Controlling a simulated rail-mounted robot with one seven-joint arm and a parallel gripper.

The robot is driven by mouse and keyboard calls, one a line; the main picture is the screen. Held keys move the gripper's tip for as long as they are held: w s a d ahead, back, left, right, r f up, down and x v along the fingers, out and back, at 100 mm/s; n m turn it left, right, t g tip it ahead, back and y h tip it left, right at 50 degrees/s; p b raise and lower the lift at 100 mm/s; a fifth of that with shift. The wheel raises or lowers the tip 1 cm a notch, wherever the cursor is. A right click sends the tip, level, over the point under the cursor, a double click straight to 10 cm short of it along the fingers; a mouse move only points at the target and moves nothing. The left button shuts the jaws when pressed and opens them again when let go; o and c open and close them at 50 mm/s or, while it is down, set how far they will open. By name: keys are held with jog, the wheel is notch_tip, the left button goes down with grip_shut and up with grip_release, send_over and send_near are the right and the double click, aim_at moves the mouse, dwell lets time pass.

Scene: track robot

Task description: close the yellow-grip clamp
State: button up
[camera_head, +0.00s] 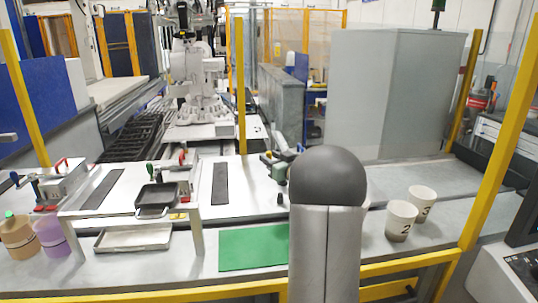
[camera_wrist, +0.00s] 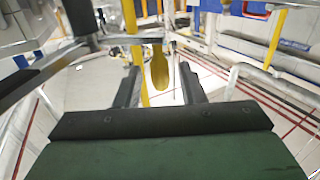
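In the wrist view, a rounded yellow grip (camera_wrist: 159,70), which looks like the clamp's handle, shows between and beyond the two dark fingers of my gripper (camera_wrist: 160,88). The fingers are spread apart with gaps either side of the grip, so my gripper looks open. I cannot tell how deep the grip sits between the fingers. The rest of the clamp is not clear in this view. In the head view, my own arm blocks the middle right, and neither my gripper nor the yellow grip can be made out.
A black tray (camera_head: 157,194) rests on a white stand. A green mat (camera_head: 253,247) lies in front. Numbered cups (camera_head: 401,220) stand right of my arm. A yellow post (camera_head: 240,85) rises behind.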

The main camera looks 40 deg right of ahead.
jog(key=shift+w, duration=0.8)
grip_shut()
